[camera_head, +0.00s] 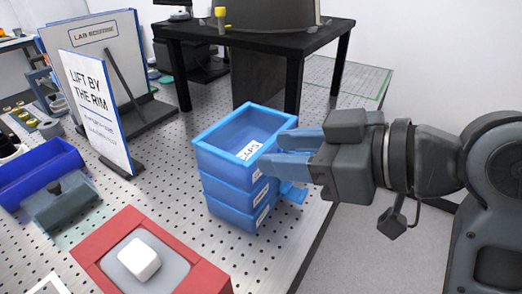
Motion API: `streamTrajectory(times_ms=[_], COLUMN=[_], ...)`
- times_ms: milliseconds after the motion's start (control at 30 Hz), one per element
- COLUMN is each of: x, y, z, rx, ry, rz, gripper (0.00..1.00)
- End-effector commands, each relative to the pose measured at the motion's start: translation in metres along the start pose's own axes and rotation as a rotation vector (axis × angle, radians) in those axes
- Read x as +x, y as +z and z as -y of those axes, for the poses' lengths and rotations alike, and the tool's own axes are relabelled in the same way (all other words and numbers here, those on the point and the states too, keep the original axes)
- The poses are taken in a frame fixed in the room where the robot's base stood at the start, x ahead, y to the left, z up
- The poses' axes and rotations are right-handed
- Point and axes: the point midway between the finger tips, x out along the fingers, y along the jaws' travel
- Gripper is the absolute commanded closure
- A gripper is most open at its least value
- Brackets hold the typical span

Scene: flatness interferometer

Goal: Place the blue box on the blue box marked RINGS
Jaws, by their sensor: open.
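Blue boxes are stacked on the perforated table. The fingers hide part of that side.
A red-framed tray (97,239) with a white block (138,259) lies front left. A dark blue bin (38,172) stands at left. A LIFT BY THE RIM sign (95,110) stands behind. A black table (270,38) is at the back. The table's right edge is close to the stack.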

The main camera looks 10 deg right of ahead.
Motion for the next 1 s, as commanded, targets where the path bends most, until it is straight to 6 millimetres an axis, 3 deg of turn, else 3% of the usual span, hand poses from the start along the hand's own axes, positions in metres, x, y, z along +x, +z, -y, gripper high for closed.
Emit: streamTrajectory(times_ms=[367, 533, 767, 1000], x=[-0.010, -0.006, -0.004, -0.028], y=[0.000, 0.015, 0.082, 0.160], z=[0.000, 0.001, 0.005, 0.021], rx=[0.000, 0.060, 0.291, 0.466], ry=[0.000, 0.032, 0.203, 0.429], rz=[0.000, -0.011, -0.049, -0.065], gripper=[0.58, 0.58, 0.58, 0.58])
